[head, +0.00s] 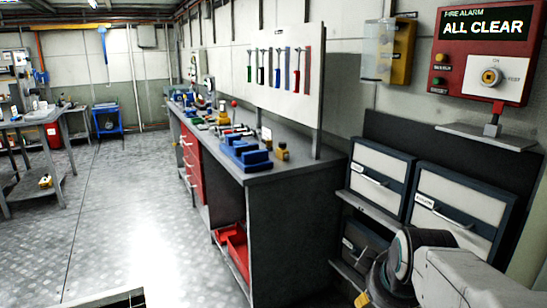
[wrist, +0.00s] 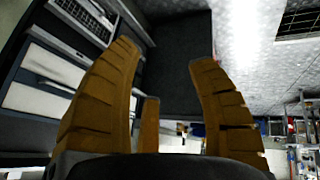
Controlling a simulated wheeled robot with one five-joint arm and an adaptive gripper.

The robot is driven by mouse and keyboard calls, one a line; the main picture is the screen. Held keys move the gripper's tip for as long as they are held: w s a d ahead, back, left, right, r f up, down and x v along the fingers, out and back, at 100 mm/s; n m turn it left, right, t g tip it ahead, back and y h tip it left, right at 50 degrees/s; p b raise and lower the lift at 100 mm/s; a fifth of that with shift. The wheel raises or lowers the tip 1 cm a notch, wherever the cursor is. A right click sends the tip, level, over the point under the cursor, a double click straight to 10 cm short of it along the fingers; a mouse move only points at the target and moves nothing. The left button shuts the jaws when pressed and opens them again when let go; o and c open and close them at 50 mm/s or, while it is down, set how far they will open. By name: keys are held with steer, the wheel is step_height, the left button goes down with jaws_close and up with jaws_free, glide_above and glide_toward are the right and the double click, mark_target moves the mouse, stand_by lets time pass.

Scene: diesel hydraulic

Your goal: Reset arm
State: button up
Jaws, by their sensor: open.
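My gripper (wrist: 166,55) shows in the wrist view with its ribbed, orange-brown fingers spread wide apart. It is open, and nothing is between the fingers. In the wrist view the room appears turned over. In the head view part of my arm shows at the lower right, in front of the drawer cabinets. The gripper's fingers cannot be made out clearly there.
White-fronted drawers (head: 455,210) stand close by my arm. A red fire alarm panel (head: 484,52) reading "ALL CLEAR" hangs above. A long workbench (head: 275,176) with a blue block (head: 245,155) and tools stands in the middle. The floor (head: 110,210) at left is clear.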

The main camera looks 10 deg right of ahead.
steer(key=s+a+f+m+g+y, duration=0.1)
steer(key=s+a+f+g, duration=0.1)
steer(key=s+a+f, duration=0.3)
steer(key=s+a+f+g+y, duration=0.2)
steer(key=s+a+f, duration=0.1)
steer(key=s+a, duration=0.45)
step_height(320, 180, up, 15)
steer(key=w+t+p, duration=0.1)
steer(key=p, duration=1.2)
